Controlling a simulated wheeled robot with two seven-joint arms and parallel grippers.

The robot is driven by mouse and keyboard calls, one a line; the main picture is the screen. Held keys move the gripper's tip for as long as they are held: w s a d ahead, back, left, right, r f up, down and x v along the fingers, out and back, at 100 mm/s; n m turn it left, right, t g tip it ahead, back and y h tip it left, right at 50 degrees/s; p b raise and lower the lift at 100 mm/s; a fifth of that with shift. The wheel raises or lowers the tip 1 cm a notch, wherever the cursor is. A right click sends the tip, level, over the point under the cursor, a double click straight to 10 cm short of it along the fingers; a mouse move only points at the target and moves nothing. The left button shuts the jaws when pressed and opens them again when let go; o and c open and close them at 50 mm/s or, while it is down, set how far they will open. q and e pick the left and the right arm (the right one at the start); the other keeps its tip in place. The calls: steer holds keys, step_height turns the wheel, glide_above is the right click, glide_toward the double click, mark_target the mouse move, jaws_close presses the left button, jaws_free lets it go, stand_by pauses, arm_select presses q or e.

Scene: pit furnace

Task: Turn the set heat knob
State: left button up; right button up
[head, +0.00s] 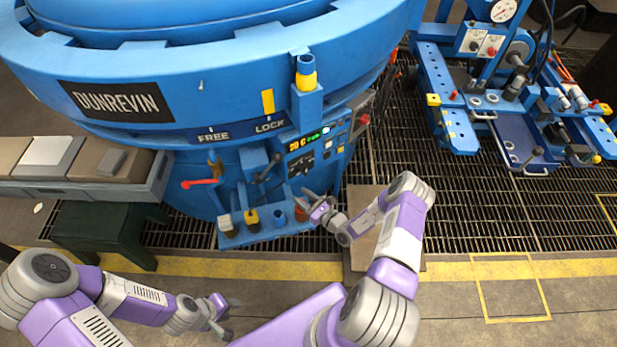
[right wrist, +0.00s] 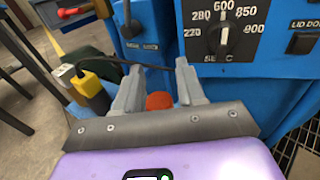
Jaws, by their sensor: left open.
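The set heat knob (right wrist: 222,40) is a black knob on a dial marked 220 to 900, near the top right of the right wrist view; its white mark points up toward 600. In the head view the dial panel (head: 301,163) sits below a lit display on the blue furnace. My right gripper (right wrist: 158,75) is open and empty, below and left of the knob and apart from it. In the head view this gripper (head: 308,200) is just below the panel. My left gripper (head: 228,317) is open and empty, low over the floor.
A tray of tools (head: 262,232) juts from the furnace below the panel. A red-handled lever (head: 199,183) stands left of it. A lid switch panel (right wrist: 302,40) is right of the dial. A blue machine (head: 480,90) stands at the right, with open grating between.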

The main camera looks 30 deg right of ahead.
mark_target(306, 172)
steer(key=d+m+t+h, duration=0.1)
steer(key=d+m+h, duration=0.25)
steer(key=d, duration=0.35)
steer(key=shift+n+h, duration=0.25)
steer(key=shift+h, duration=0.2)
steer(key=w+b, duration=0.1)
steer(key=w, duration=0.4)
steer(key=w+b, duration=0.1)
steer(key=w, duration=0.1)
steer(key=shift+w+a+f+b, duration=0.2)
steer(key=shift+w+f+b, duration=0.05)
steer(key=shift+w+b, duration=0.05)
jaws_close()
